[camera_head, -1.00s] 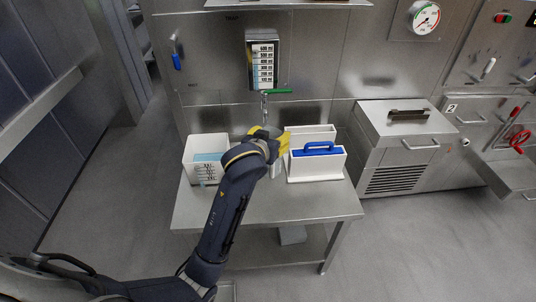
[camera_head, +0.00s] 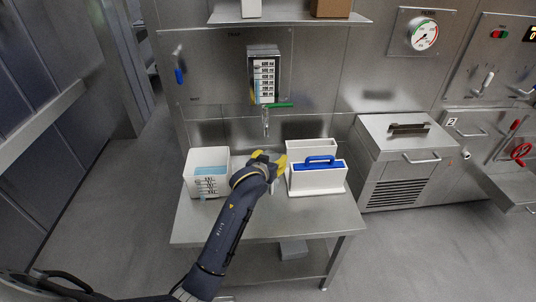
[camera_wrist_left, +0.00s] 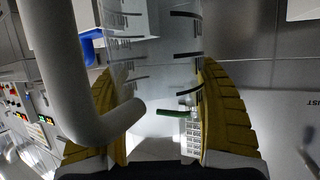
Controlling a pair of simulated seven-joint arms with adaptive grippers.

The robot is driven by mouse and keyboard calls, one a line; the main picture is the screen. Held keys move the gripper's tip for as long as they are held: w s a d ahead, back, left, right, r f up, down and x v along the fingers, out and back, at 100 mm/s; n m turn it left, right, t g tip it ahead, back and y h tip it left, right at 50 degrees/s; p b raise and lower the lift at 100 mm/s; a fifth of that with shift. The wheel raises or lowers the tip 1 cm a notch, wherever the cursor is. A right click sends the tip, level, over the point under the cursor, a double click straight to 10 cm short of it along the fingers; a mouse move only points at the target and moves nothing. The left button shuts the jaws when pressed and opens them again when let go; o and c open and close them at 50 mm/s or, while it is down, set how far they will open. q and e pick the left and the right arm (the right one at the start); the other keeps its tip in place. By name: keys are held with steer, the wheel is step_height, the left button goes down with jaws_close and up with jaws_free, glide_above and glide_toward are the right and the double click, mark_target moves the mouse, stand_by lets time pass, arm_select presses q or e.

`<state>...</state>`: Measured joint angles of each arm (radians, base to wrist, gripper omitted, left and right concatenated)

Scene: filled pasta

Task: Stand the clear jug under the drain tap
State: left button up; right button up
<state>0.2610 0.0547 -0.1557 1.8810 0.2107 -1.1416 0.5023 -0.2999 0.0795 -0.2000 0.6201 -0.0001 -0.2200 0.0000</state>
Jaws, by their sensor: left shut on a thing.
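The drain tap (camera_head: 265,125) with its green lever (camera_head: 279,105) sticks out of the steel wall above the table. My left gripper (camera_head: 268,160) has yellow fingers and is below and in front of the tap, over the table. In the left wrist view my left gripper (camera_wrist_left: 165,125) is shut on the clear jug (camera_wrist_left: 150,62), whose wall with dark graduation marks is between the fingers. A thick pale curved handle (camera_wrist_left: 62,75) shows at the left. In the head view the jug is mostly hidden by the gripper. I cannot tell whether its base touches the table.
A white bin (camera_head: 191,183) with light blue contents stands left of the gripper. A white caddy (camera_head: 316,183) with a blue handle stands close on the right. The front of the steel table (camera_head: 290,222) is clear. A labelled box (camera_head: 264,77) hangs above the tap.

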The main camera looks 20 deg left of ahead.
arm_select(q)
steer(key=w+a, duration=0.4)
steer(key=w, duration=0.7)
step_height(320, 180, down, 7)
steer(key=shift+w+a, duration=0.4)
steer(key=shift+f, duration=0.1)
steer(key=o, duration=1.7)
steer(key=shift+c, duration=0.2)
steer(key=v, duration=1.2)
